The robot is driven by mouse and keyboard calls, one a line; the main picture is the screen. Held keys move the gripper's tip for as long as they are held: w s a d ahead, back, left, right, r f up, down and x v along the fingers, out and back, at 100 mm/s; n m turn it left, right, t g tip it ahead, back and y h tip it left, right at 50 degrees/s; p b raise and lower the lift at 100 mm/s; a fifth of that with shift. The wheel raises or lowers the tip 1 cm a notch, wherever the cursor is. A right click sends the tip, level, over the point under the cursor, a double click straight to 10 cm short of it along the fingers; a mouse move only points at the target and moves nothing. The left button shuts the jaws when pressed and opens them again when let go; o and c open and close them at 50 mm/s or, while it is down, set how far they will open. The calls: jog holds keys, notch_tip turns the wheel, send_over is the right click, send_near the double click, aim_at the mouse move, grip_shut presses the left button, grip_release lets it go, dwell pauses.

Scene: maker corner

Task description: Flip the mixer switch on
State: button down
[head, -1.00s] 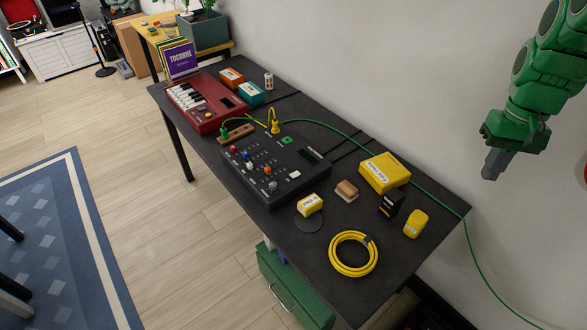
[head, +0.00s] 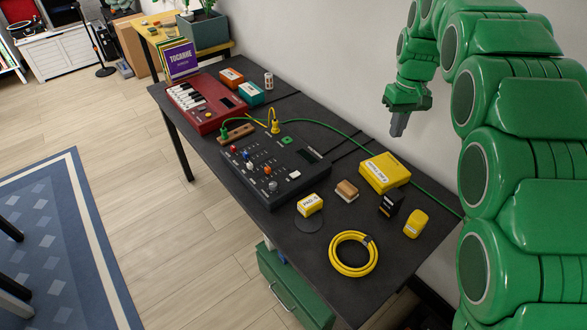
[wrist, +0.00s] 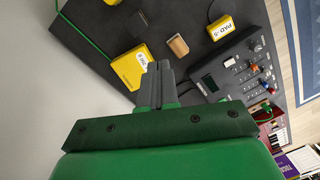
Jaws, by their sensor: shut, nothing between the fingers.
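The mixer (head: 273,167) is a dark box with coloured knobs, a green button (head: 287,140), a small dark display and a white switch-like part (head: 294,174). It lies on the dark table. In the wrist view the mixer (wrist: 213,77) is at the right, with the white part (wrist: 230,62) near its edge. My gripper (head: 398,125) is shut and empty, high above the back of the table, to the right of the mixer and apart from it. The gripper's fingers (wrist: 158,75) point toward the table in the wrist view. Whether the switch is on cannot be told.
A yellow box (head: 384,172), a tan block (head: 346,191), a yellow PAD-S block (head: 310,205) and a yellow cable coil (head: 353,254) lie right of the mixer. A red keyboard (head: 206,103) stands left. A green cable (head: 345,136) crosses the table's back.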

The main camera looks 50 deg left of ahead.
jog(key=s+a+f+n, duration=0.2)
jog(key=a+f, duration=0.1)
jog(key=a, duration=0.4)
jog(key=s+a+f+n, duration=0.1)
jog(key=s+a+f, duration=0.2)
jog(key=a, duration=0.4)
jog(key=n, duration=0.3)
send_over(293, 175)
jog(key=w, duration=0.2)
notch_tip(293, 175, down, 5)
jog(key=shift+s+f, duration=0.1)
jog(key=shift+f, duration=0.1)
jog(key=f, duration=0.4)
jog(key=s+f, duration=0.1)
jog(key=f, duration=0.8)
jog(key=shift+s+f, duration=0.3)
jog(key=shift+s, duration=0.05)
